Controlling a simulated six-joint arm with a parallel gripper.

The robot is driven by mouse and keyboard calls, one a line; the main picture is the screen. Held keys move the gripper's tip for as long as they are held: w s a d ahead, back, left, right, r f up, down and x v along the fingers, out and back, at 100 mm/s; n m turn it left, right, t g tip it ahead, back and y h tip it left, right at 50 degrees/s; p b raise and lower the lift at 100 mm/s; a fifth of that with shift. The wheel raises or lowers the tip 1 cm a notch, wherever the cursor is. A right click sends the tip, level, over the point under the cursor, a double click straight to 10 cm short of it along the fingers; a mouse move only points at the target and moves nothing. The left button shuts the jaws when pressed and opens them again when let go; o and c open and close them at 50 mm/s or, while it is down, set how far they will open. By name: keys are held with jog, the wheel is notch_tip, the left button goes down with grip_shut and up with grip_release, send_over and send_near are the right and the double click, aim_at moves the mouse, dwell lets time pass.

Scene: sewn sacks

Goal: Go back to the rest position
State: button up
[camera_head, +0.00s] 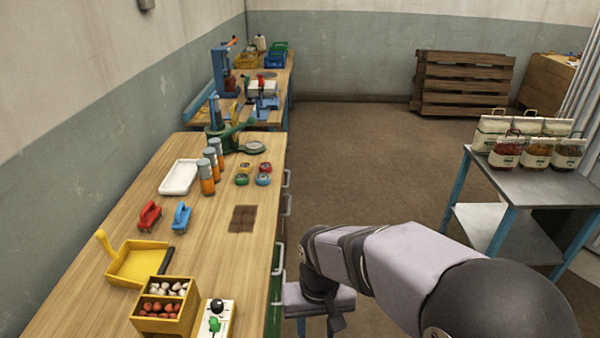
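My arm reaches in from the lower right, in lilac-grey covers with dark joints. Its far end bends down beside the right edge of the wooden workbench (228,262), over the floor. My gripper (336,320) seems to be the small dark part at the bottom of the picture, below the lilac wrist. Its fingers cannot be made out, and no held thing shows. No mark of a rest position shows.
The bench holds a yellow dustpan (138,264), a wooden box (166,306) of small items, a control box (214,320), red and blue clamps, bottles and a white tray (179,177). Filled sacks (537,153) stand on a grey table (540,188) at right. The floor between is clear.

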jog(key=s+d+f+m, duration=0.1)
jog(key=s+d+f, duration=0.1)
jog(key=s+d, duration=0.5)
jog(key=d, duration=0.5)
jog(key=shift+s+d+m, duration=0.2)
jog(key=shift+s+m, duration=0.1)
jog(key=shift+s, duration=0.1)
